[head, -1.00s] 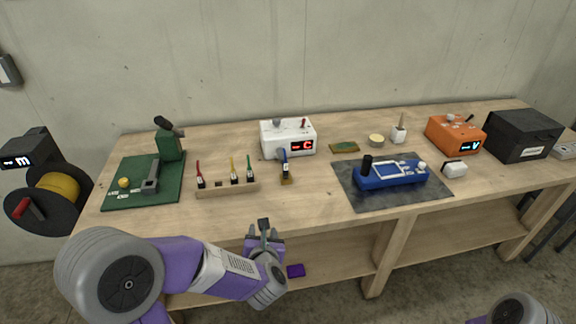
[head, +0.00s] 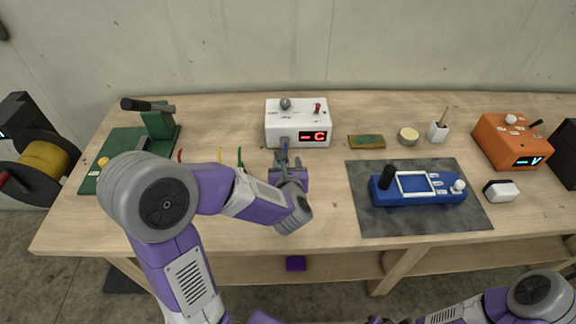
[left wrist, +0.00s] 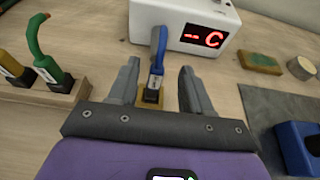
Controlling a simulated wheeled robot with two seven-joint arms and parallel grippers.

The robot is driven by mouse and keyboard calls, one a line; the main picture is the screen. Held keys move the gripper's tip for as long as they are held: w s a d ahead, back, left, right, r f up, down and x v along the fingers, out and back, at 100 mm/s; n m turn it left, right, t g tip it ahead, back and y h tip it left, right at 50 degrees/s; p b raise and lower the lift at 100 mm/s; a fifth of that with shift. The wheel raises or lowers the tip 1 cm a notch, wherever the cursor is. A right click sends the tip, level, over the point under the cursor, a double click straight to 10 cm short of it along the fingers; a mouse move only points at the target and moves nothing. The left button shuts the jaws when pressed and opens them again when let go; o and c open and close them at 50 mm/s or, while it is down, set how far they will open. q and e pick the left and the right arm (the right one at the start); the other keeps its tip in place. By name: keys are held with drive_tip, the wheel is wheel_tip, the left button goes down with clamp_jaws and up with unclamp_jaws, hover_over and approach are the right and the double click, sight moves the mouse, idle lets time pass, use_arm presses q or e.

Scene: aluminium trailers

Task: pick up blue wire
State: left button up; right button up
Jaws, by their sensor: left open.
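The blue wire (left wrist: 157,52) stands upright in a small yellowish holder (left wrist: 151,97) in front of the white box with a red display. It carries a dark sleeve with a white label at its lower part. My left gripper (left wrist: 156,75) is open, with one finger on each side of the blue wire and visible gaps to both. In the head view my left gripper (head: 284,158) is over the table in front of the white box and mostly hides the wire. My right arm shows at the lower right of the head view; its jaws cannot be made out.
The white box (head: 297,116) stands just behind the wire. A wooden rack (left wrist: 45,92) with green and yellow wires is to the left. A blue device (head: 418,190) lies on a dark mat (head: 368,223) to the right. Bare table lies between the wire and the mat.

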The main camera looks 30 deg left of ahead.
use_arm(q)
drive_tip(key=x, duration=0.4)
drive_tip(key=shift+w+a+f, duration=0.15)
drive_tip(key=shift+w+a, duration=0.05)
drive_tip(key=shift+a, duration=0.1)
clamp_jaws()
